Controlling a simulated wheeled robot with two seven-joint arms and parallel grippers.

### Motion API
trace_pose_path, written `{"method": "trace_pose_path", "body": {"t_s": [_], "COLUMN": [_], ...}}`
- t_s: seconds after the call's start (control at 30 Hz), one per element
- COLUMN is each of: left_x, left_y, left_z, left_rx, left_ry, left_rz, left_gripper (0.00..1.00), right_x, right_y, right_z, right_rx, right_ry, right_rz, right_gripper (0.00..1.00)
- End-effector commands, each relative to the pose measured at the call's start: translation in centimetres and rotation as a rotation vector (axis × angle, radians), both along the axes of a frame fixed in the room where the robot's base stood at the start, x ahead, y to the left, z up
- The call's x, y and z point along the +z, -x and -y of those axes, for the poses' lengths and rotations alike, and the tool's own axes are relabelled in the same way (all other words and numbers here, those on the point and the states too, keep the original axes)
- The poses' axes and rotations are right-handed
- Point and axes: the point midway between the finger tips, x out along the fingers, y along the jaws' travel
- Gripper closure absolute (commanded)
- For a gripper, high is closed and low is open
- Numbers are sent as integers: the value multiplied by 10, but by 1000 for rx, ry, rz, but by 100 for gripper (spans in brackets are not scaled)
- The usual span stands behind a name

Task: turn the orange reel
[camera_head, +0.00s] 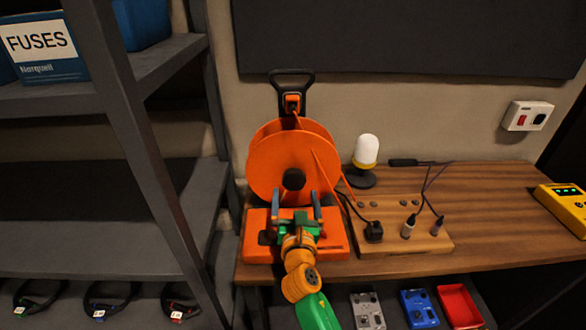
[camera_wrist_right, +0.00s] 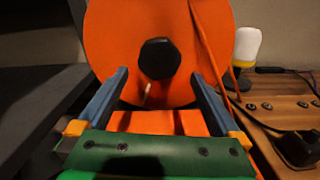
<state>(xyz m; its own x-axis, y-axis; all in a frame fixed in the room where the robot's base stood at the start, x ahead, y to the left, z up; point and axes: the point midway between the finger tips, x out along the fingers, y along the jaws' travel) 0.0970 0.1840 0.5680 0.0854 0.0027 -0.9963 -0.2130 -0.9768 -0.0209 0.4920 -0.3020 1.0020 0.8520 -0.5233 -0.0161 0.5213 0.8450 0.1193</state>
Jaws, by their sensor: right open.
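The orange reel (camera_head: 270,163) stands upright on an orange base (camera_head: 340,240) at the left end of the wooden desk. It has a dark hub (camera_head: 293,179) at its centre, and a black handle (camera_head: 291,80) rises behind it. In the right wrist view the reel (camera_wrist_right: 118,45) fills the upper middle and its dark hub (camera_wrist_right: 159,58) faces me. My right gripper (camera_head: 296,198) is in front of the reel, above the base. Its two fingers are spread, one on each side of the hub, with nothing between them. My left gripper is not in view.
To the right are a white lamp (camera_head: 367,150), a wooden board (camera_head: 430,240) with plugs and cables, and a yellow device (camera_head: 565,207). A grey shelf (camera_head: 150,72) stands close on the left. An orange cable runs down from the reel. The desk's right part (camera_head: 490,205) is mostly clear.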

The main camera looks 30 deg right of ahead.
Motion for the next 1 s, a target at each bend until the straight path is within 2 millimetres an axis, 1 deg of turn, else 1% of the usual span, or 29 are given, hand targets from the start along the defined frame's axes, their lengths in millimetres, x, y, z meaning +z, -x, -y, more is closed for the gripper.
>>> {"method": "trace_pose_path", "body": {"t_s": [0.07, 0.3, 0.4, 0.67, 0.77, 0.8, 0.87, 0.9, 0.97, 1.0], "left_x": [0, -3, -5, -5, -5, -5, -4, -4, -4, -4], "left_y": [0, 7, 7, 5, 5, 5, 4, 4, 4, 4], "left_z": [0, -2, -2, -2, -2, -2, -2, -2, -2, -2], "left_rx": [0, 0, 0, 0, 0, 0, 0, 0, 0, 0], "left_ry": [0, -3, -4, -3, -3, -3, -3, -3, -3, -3], "left_rz": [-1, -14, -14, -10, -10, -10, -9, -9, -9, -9], "left_gripper": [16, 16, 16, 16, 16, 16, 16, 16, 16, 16], "right_x": [1, -1, -2, -2, -2, -2, -1, -1, -1, -2], "right_y": [-7, -47, -57, -60, -60, -60, -60, -60, -60, -60], "right_z": [4, 29, 34, 37, 36, 36, 36, 36, 36, 36], "right_rx": [-1, -1, 1, 0, 1, 1, 1, 1, 1, 1], "right_ry": [5, 1, 0, -1, -1, -1, -1, -1, -1, -1], "right_rz": [0, 0, 0, 0, 0, 0, 0, 0, 0, 0], "right_gripper": [0, 0, 0, 0, 24, 35, 51, 62, 78, 89]}}
